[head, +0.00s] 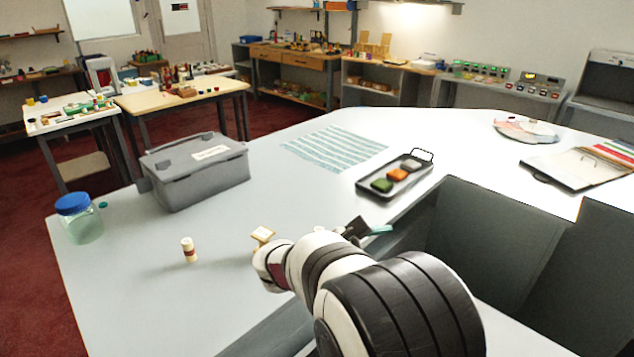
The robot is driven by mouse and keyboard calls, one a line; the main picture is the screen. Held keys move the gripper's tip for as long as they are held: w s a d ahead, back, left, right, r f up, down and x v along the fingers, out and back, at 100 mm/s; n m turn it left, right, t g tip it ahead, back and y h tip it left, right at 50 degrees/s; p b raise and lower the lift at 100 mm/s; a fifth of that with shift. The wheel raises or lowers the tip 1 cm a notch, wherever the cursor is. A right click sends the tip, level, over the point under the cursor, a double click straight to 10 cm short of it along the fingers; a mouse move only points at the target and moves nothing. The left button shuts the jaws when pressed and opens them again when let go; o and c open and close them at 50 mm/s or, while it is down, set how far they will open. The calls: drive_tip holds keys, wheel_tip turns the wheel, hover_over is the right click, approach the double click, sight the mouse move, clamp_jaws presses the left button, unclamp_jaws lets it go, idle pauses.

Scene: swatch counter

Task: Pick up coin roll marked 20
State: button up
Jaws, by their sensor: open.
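A cream coin roll (188,249) with a reddish-brown band stands upright on the pale counter (130,290), left of my arm. Its marking is too small to read. A small tan piece with a pale face (263,234) is just beyond my arm's bend, its lower part hidden by the arm. My gripper (367,230) shows only in part behind my arm, as a dark piece and a teal piece near the counter's inner edge. It is open, well to the right of the coin roll and apart from it. I see nothing held.
A grey lidded box (195,180) and a blue-lidded jar (78,220) stand beyond the roll. A striped cloth (333,148) and a black tray (394,182) with coloured blocks lie farther right. A clipboard (575,170) is at right. Counter around the roll is clear.

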drive_tip(key=w+a+f+n+t+y, duration=0.25)
drive_tip(key=w+a+n+t, duration=0.55)
drive_tip(key=w+a+n, duration=0.45)
drive_tip(key=shift+m+y, duration=0.35)
drive_tip(key=shift+m, duration=0.2)
drive_tip(key=f, duration=0.2)
drive_tip(key=s+a+f, duration=0.1)
drive_tip(key=f, duration=0.1)
drive_tip(key=a+f, duration=0.1)
drive_tip(key=f, duration=0.2)
drive_tip(key=shift+s, duration=0.4)
drive_tip(key=x, duration=0.7)
drive_tip(key=shift+w+d, duration=0.25)
clamp_jaws()
